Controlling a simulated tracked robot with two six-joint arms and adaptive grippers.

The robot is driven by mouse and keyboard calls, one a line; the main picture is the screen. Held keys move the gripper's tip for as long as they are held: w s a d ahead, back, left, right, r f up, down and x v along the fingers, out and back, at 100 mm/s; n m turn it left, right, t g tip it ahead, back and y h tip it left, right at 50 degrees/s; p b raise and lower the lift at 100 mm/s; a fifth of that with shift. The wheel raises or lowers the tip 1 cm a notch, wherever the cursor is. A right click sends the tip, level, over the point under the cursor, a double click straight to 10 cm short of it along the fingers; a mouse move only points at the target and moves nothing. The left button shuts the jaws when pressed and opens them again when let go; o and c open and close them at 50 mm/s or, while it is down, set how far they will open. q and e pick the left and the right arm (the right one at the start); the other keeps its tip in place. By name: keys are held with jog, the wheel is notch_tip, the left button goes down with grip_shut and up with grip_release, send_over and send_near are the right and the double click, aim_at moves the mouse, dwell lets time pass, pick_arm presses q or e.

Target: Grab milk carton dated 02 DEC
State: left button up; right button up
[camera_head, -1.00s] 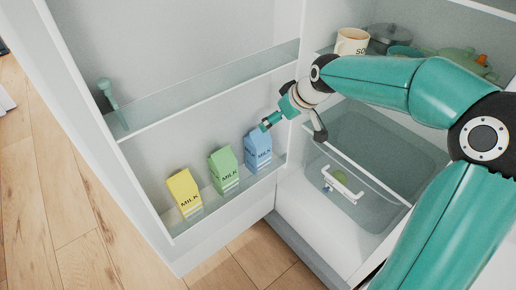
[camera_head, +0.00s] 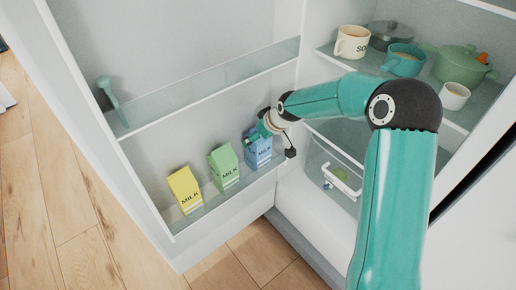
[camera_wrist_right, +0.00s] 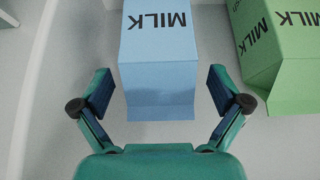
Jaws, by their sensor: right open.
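Three milk cartons stand in a row on the lower door shelf: a yellow carton (camera_head: 184,190), a green carton (camera_head: 223,167) and a blue carton (camera_head: 262,152). No date can be read on any of them. My right gripper (camera_head: 254,136) is at the blue carton's upper part. In the right wrist view, my right gripper (camera_wrist_right: 159,92) is open, with one finger on each side of the blue carton (camera_wrist_right: 158,75) and gaps on both sides. The green carton (camera_wrist_right: 280,50) stands just right of the right finger there. My left gripper is not in view.
The door shelf's clear front rail (camera_head: 212,203) runs before the cartons. An upper door shelf (camera_head: 200,88) holds a teal utensil (camera_head: 107,91) at the left. Fridge shelves on the right hold a cream mug (camera_head: 352,42) and several pots. A drawer with a white handle (camera_head: 341,183) sits below.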

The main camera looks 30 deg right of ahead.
jog(key=shift+x, duration=0.8)
jog(key=c, duration=1.7)
jog(key=shift+w+d+r, duration=0.1)
grip_shut()
jog(key=shift+r, duration=0.1)
